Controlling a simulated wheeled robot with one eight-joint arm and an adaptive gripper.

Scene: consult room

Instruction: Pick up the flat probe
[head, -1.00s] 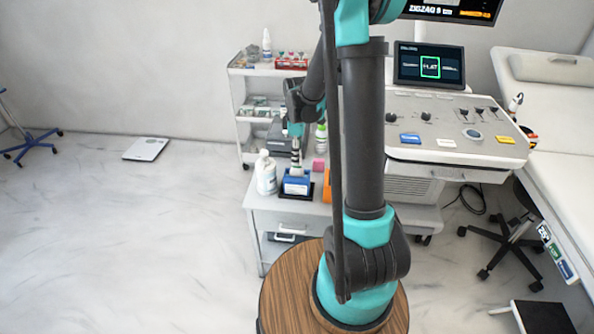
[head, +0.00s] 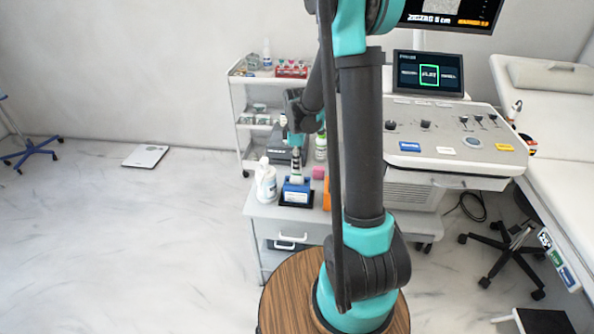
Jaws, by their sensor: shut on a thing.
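My gripper (head: 296,148) is small in the head view, above the small cart left of my arm. It is shut on an upright probe with pale and dark bands (head: 296,169), which I take to be the flat probe. The probe's lower end meets or sits in the top of a blue holder (head: 296,189) with a white label. I cannot tell whether it is clear of the holder. The probe's face and the fingertips are too small to see well.
A white bottle (head: 265,182) stands close left of the holder; pink and orange items stand to its right. A green-labelled bottle (head: 320,146) is behind. A shelved trolley (head: 243,121) stands at the back. The ultrasound console (head: 455,130) and bed (head: 565,100) are at right.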

